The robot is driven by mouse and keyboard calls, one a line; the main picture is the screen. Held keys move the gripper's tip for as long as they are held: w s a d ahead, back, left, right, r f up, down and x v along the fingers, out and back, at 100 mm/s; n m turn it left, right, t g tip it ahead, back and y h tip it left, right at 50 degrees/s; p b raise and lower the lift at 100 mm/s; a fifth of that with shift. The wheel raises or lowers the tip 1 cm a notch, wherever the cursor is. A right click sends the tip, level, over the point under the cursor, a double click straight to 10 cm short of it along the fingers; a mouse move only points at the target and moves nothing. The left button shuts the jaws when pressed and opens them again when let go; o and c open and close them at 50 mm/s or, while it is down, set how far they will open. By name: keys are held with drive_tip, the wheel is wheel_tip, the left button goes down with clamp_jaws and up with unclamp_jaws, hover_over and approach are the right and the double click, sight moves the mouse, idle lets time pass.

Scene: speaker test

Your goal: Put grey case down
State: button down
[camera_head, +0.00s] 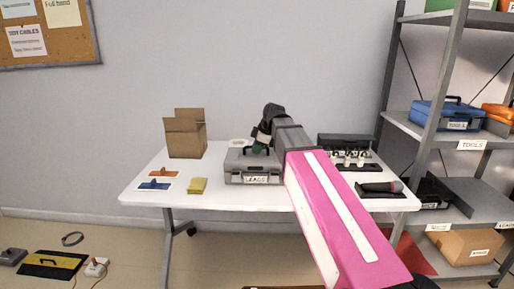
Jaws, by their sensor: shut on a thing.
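The grey case (253,167) bears a white label reading LEADS and sits at table height over the middle of the white table (225,199). I cannot tell whether its underside touches the table top. My arm, with a pink link, reaches across from the lower right. My gripper (262,147) is at the top of the case, shut on it. The fingertips are small and partly hidden by the arm's dark wrist.
An open cardboard box (186,138), a yellow pad (198,186) and flat blue and orange items stand left on the table. A black case (345,150) and a dark microphone (380,187) are right. A metal shelf (440,120) stands at the right.

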drive_tip(key=c, duration=1.1)
unclamp_jaws()
drive_tip(key=v, duration=1.2)
drive_tip(key=shift+r, duration=0.1)
